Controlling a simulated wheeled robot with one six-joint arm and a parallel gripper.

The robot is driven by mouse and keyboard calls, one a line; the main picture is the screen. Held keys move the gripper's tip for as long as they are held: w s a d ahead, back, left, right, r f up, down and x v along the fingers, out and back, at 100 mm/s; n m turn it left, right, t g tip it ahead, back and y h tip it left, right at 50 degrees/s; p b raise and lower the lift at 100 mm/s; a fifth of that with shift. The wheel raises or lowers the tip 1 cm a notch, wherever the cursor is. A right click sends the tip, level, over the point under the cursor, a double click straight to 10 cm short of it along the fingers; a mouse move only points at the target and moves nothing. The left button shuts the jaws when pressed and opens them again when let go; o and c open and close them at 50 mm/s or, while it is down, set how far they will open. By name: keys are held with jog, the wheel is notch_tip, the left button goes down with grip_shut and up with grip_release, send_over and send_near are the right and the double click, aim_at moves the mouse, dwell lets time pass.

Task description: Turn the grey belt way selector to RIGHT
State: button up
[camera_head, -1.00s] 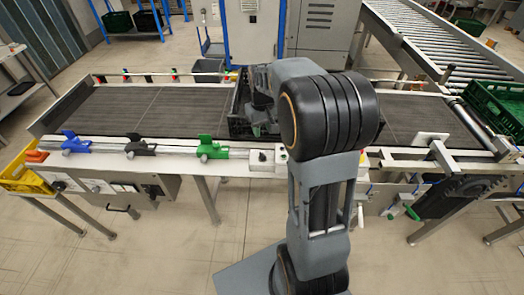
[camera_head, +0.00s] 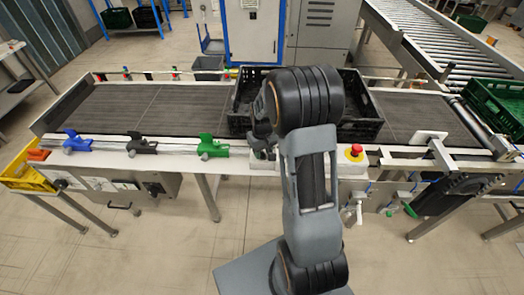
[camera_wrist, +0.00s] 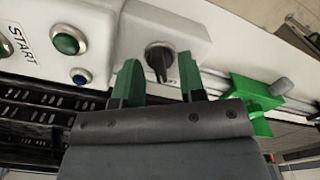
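A dark rotary selector knob (camera_wrist: 157,56) sits on a light grey box in the wrist view. Its handle points roughly down in that picture, and I cannot read any way marking beside it. My gripper (camera_wrist: 158,66) is open, with one green-tipped finger on each side of the knob. The fingers look apart from the knob; whether they touch it is hard to tell. In the head view my gripper (camera_head: 263,151) is over the front rail of the belt, partly hidden by my arm, and the knob is hidden there.
In the head view, a black crate (camera_head: 362,130) stands on the belt (camera_head: 130,110), and a red button (camera_head: 355,151) is nearby.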

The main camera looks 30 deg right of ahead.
jog(key=shift+c, duration=0.2)
grip_shut()
dwell(0.3)
jog(key=m+b, duration=0.2)
jog(key=m, duration=0.3)
jog(key=shift+m, duration=0.3)
jog(key=m+b, duration=0.1)
jog(key=m, duration=0.4)
jog(key=shift+m, duration=0.7)
jog(key=shift+o, duration=0.2)
grip_release()
